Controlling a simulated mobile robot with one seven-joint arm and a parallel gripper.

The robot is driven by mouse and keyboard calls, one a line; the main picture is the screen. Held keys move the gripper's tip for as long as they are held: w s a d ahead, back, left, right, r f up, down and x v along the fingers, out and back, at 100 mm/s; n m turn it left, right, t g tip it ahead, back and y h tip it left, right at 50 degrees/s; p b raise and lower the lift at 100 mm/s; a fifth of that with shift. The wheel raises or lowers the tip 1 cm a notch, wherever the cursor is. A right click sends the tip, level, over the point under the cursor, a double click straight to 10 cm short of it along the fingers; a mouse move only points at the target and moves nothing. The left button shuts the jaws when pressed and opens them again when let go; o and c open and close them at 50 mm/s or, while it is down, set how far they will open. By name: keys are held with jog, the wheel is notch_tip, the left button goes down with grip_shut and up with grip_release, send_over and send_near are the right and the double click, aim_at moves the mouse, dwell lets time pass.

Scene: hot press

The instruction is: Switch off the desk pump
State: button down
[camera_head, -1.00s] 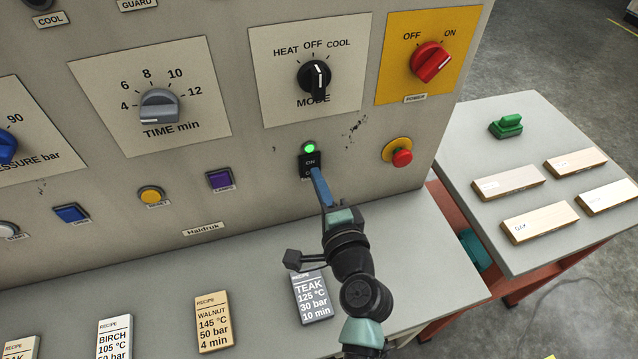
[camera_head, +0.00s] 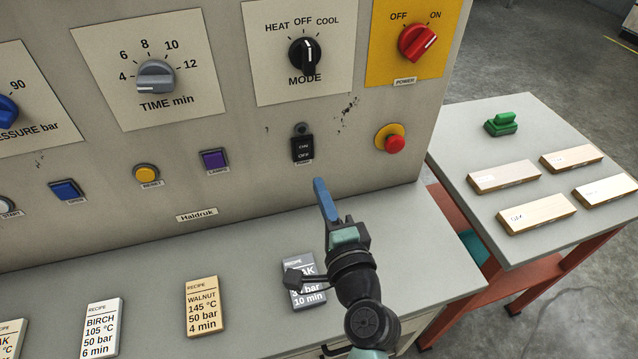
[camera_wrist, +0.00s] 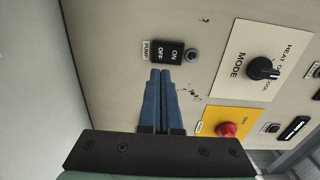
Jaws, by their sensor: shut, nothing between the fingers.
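The pump switch (camera_head: 303,149) is a black rocker marked ON and OFF on the press panel, with a PUMP label below it. The round lamp (camera_head: 301,128) above it is dark. In the wrist view the switch (camera_wrist: 167,52) lies just beyond the fingertips, with the dark lamp (camera_wrist: 194,55) beside it. My gripper (camera_head: 319,183) has blue fingers closed together with nothing between them. It is below and slightly right of the switch, apart from it. The closed fingers also show in the wrist view (camera_wrist: 160,75).
A red stop button (camera_head: 394,143) on a yellow base is right of the switch. The mode knob (camera_head: 305,55) and power knob (camera_head: 418,42) are above. Recipe cards such as walnut (camera_head: 203,306) stand on the ledge below. A side table (camera_head: 465,130) holds wooden blocks.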

jog(key=s+d+f+b, duration=0.1)
jog(key=s, duration=0.5)
jog(key=shift+s+d+f, duration=0.35)
jog(key=w+a+r+n+t+p, duration=0.1)
jog(key=w+r+n+t+p, duration=0.3)
jog(key=r, duration=1)
jog(key=a+r+n+g+p, duration=0.15)
jog(key=r+n, duration=0.45)
jog(key=r, duration=0.8)
jog(key=s+r+n+t+h+p, duration=0.1)
jog(key=s+r+t, duration=0.1)
jog(key=r, duration=0.7)
jog(key=s+r+n+t+h+p, duration=0.2)
jog(key=s+r, duration=0.3)
jog(key=r, duration=0.5)
jog(key=s+r+n+t+h+p, duration=0.1)
jog(key=s+r+n+t, duration=0.1)
jog(key=r, duration=0.8)
jog(key=shift+s+a+r+t+h, duration=0.25)
jog(key=shift+s+a+t, duration=0.2)
jog(key=shift+s+t, duration=0.4)
